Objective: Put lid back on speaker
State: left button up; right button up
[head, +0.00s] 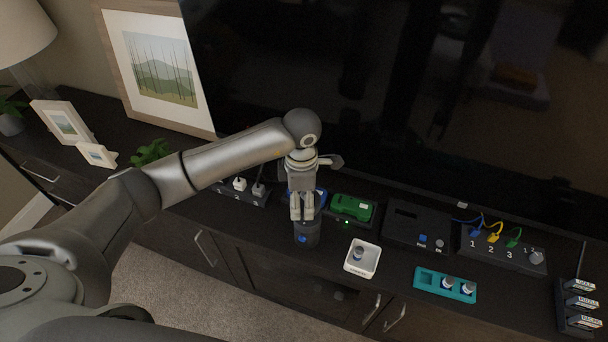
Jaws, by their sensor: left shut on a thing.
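The speaker (306,238) is a small dark cylinder with a blue button on its front, standing upright near the front edge of the cabinet top. My left gripper (302,214) points down right over it and is shut on what looks like the blue lid (321,197), of which only the edge shows beside the fingers. The fingers hide most of the lid and the speaker's top. I cannot tell whether the lid touches the speaker. My right gripper is not in view.
The dark cabinet (225,225) carries a green device (352,207), a white tray (362,258), a teal holder (445,284), a numbered cable box (500,246) and a plug strip (240,190). The large TV screen (400,90) stands close behind.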

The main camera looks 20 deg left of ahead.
pick_arm(q)
jog(key=n+p, duration=0.2)
jog(key=n, duration=0.1)
jog(key=w+n+p, duration=0.1)
jog(key=n, duration=0.1)
jog(key=shift+d+r, duration=0.15)
jog(key=shift+d, duration=0.1)
jog(key=shift+f+n, duration=0.25)
jog(key=shift+n, duration=0.25)
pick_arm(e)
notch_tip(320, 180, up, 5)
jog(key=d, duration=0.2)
pick_arm(q)
jog(key=shift+f+b, duration=0.8)
jog(key=shift+f, duration=0.6)
notch_tip(320, 180, down, 4)
jog(key=b, duration=0.3)
jog(key=shift+w+r, duration=0.1)
jog(key=shift+r, duration=0.05)
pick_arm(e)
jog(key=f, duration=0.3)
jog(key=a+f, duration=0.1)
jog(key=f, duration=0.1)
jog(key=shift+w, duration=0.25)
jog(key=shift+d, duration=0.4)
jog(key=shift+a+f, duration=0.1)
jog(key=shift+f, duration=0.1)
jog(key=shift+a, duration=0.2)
